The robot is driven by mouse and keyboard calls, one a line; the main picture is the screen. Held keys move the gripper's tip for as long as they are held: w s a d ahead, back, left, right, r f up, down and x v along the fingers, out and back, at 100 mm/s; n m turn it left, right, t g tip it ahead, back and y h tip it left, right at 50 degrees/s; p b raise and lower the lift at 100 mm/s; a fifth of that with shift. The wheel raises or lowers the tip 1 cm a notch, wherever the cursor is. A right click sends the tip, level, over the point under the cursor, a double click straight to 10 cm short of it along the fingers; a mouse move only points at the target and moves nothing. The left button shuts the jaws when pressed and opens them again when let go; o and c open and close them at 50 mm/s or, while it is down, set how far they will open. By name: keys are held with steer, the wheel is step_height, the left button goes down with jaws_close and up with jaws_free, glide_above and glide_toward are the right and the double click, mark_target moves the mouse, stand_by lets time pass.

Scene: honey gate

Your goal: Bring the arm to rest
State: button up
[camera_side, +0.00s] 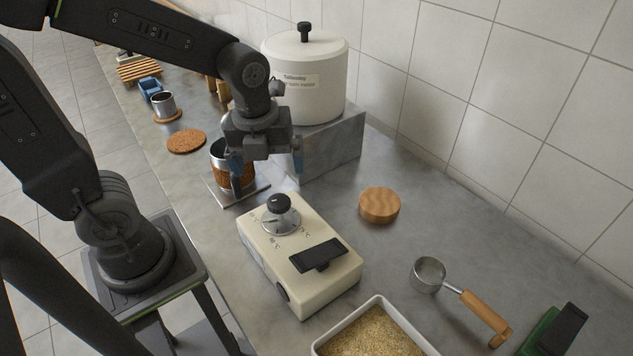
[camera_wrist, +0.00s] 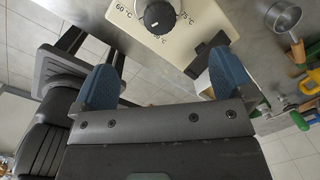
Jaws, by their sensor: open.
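My gripper (camera_side: 268,172) hangs from my arm above the counter, its blue fingers spread with nothing seen between them. That cup stands on a thin metal plate (camera_side: 257,190). In the wrist view the blue fingers of my gripper (camera_wrist: 166,85) are wide apart. A cream control box (camera_side: 262,243) with a black dial (camera_side: 279,203) and a black lever (camera_side: 318,254) lies in front; its dial also shows in the wrist view (camera_wrist: 159,17).
A white lidded pot (camera_side: 305,75) stands on a grey block (camera_side: 335,150) behind my gripper. A round wooden piece (camera_side: 379,205), a metal scoop (camera_side: 428,274) and a white tray of grains (camera_side: 372,342) lie to the right. A cork coaster (camera_side: 187,141) lies left.

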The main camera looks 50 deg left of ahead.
steer(key=s+r+n+t, duration=0.2)
steer(key=r+n, duration=0.2)
steer(key=n, duration=0.8)
steer(key=s+r+n+t, duration=0.2)
steer(key=s+r+n, duration=0.1)
steer(key=n, duration=1)
steer(key=shift+s+r+n, duration=0.15)
steer(key=shift+r+n, duration=0.15)
steer(key=shift+r, duration=0.25)
